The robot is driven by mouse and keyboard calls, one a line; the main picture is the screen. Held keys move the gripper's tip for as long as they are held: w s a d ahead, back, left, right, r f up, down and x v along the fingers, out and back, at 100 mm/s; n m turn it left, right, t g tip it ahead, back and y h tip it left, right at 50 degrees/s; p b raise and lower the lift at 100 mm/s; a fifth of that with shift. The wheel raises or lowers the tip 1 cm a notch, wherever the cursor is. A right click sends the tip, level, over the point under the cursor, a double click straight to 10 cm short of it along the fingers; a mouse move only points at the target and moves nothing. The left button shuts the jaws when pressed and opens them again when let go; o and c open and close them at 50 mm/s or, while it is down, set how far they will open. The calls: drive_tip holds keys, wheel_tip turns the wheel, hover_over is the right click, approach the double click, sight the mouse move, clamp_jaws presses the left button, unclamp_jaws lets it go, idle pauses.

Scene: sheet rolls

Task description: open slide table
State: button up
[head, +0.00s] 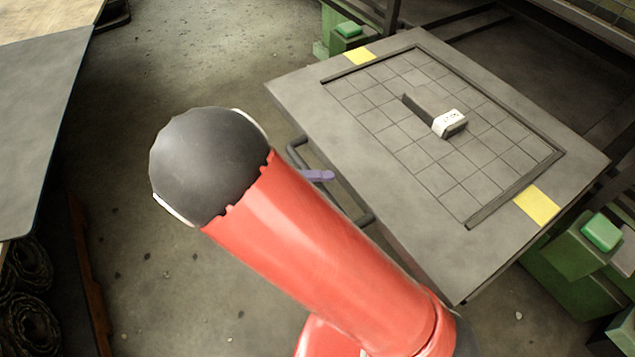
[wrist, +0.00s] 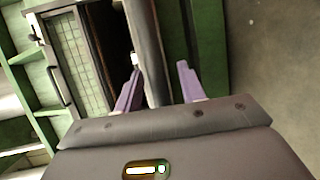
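The slide table (head: 300,92) is a flat grey slab with a grid on top and yellow patches at two corners. It sits between green supports in the head view. A dark bar handle (head: 293,152) runs along its near-left edge, partly hidden by my red arm. My gripper (head: 318,176) shows there only as a purple finger beside the handle. In the wrist view my gripper (wrist: 158,70) has its two purple fingers apart, with a grey bar-like part (wrist: 148,45) between them. I cannot tell whether the fingers touch it.
A dark block with a white label (head: 450,122) lies on the grid. Green supports with bright green pads (head: 602,232) stand at the table's sides. Another table (head: 35,110) is at the left edge, with dark coils (head: 30,265) below it. Concrete floor (head: 150,80) lies open between.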

drive_tip(key=v, duration=0.7)
drive_tip(key=shift+a, duration=0.4)
drive_tip(key=shift+s+r, duration=0.1)
